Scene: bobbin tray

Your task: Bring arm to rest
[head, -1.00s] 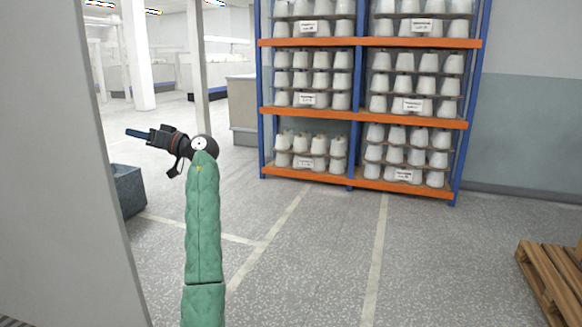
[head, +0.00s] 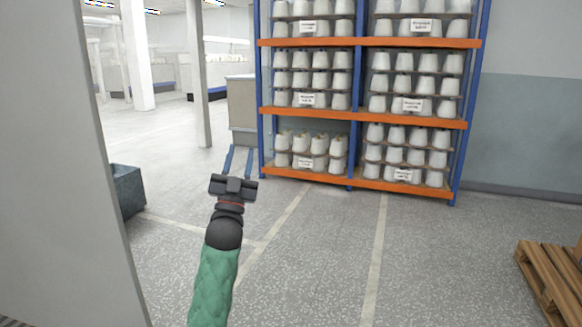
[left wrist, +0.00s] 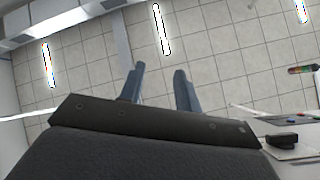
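My left arm in its green sleeve rises from the bottom of the head view. My left gripper (head: 239,151) points up and away, toward the lower left of the shelf rack. Its two blue fingers are apart with nothing between them. In the left wrist view the gripper (left wrist: 159,69) also shows its fingers apart and empty, against a tiled ceiling with lights. My right arm and gripper are not in view.
A blue and orange rack (head: 300,175) with rows of white bobbins (head: 396,134) stands ahead. A grey panel (head: 55,170) is close at left, with a dark bin (head: 128,190) beyond it. A wooden pallet (head: 548,275) lies at right. The middle floor is clear.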

